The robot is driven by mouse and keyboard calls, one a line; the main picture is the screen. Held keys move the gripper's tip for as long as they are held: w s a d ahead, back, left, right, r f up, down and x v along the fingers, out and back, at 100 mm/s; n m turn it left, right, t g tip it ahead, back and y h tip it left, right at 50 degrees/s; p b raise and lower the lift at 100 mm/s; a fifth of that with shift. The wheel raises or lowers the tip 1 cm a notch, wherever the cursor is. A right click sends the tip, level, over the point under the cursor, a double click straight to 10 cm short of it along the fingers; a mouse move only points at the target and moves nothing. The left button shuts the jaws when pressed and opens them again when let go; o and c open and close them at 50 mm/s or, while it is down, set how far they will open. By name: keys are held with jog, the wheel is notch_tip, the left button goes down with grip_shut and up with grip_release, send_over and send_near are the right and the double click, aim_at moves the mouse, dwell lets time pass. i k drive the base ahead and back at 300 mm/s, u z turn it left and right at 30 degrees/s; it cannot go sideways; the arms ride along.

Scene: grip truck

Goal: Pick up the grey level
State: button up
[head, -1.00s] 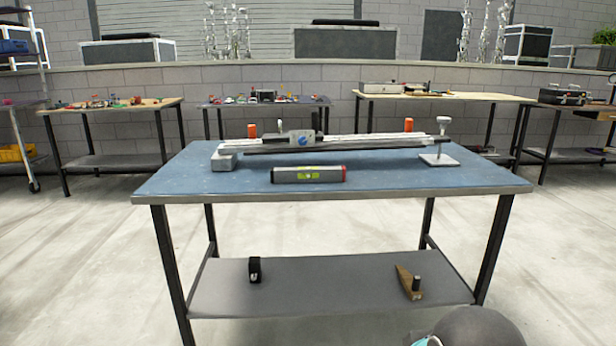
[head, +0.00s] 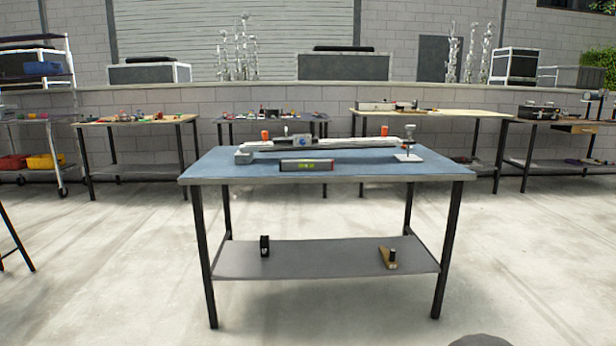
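The grey level (head: 307,164) lies on the blue top of the near table (head: 222,170), close to its front edge. It is a short grey bar with a yellow-green vial window in the middle and a red end on the right. Behind it a long metal rail device (head: 345,143) with orange knobs spans the table top. My gripper cannot be made out; only a dark rounded shape, which I cannot identify for sure, shows at the bottom edge.
On the table's lower shelf (head: 320,262) are a small black object (head: 264,246) and a wooden wedge-like piece (head: 388,258). Open concrete floor surrounds the table. Other workbenches (head: 138,120) line the back wall, and a shelf trolley (head: 40,70) stands far left.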

aim_at(299, 166)
jog(key=u, duration=0.7)
jog(key=i, duration=0.35)
jog(key=u, duration=0.55)
jog(key=i, duration=1.55)
jog(key=z, duration=0.75)
